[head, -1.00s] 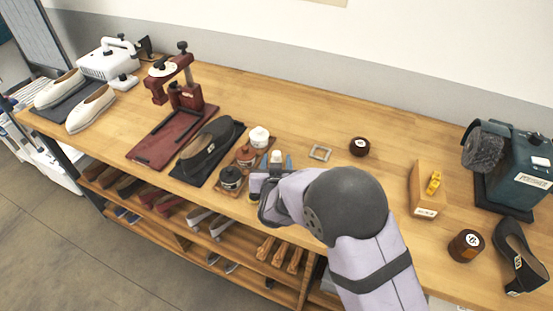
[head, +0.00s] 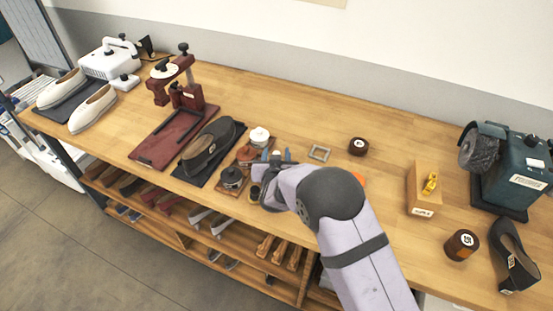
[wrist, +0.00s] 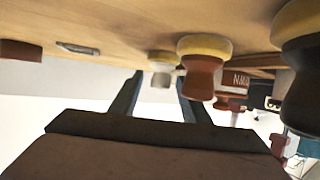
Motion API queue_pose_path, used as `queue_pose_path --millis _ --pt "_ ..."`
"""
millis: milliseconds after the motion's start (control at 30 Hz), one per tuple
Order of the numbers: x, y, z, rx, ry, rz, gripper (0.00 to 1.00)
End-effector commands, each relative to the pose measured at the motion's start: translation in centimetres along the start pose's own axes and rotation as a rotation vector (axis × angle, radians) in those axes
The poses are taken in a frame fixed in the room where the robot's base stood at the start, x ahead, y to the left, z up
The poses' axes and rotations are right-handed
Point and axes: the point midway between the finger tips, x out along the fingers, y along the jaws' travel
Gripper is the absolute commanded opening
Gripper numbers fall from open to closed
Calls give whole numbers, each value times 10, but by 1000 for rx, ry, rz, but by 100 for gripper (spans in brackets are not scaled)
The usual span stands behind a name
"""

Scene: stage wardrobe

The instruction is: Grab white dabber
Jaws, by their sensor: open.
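The white dabber (wrist: 160,70) stands on the bench with its yellow pad down. In the wrist view, where the bench appears at the top, it shows between and beyond my fingers. My gripper (wrist: 157,84) is open, low and level, with nothing held. A brown dabber (wrist: 202,72) stands just right of the white one, and a black dabber (wrist: 302,65) is nearer at the right edge. In the head view my gripper (head: 279,157) is at the dabbers and largely hides them.
White (head: 260,135), brown (head: 246,153) and black jars (head: 232,177) stand in a row left of my gripper.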

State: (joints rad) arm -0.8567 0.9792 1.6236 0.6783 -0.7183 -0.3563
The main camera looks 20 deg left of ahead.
Motion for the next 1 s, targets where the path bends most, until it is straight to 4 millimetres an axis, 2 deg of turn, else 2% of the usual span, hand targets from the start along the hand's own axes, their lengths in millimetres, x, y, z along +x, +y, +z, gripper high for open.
queue_pose_path --millis 133,300,333,700,867,1000 --pt "0 0 0 0 0 0 43" --pt "0 0 0 0 0 0 2" --pt "0 0 0 0 0 0 0" --pt "-2 0 -4 1 2 0 0" --pt "-7 0 -19 2 5 0 0" --pt "-15 0 -39 4 6 0 0"
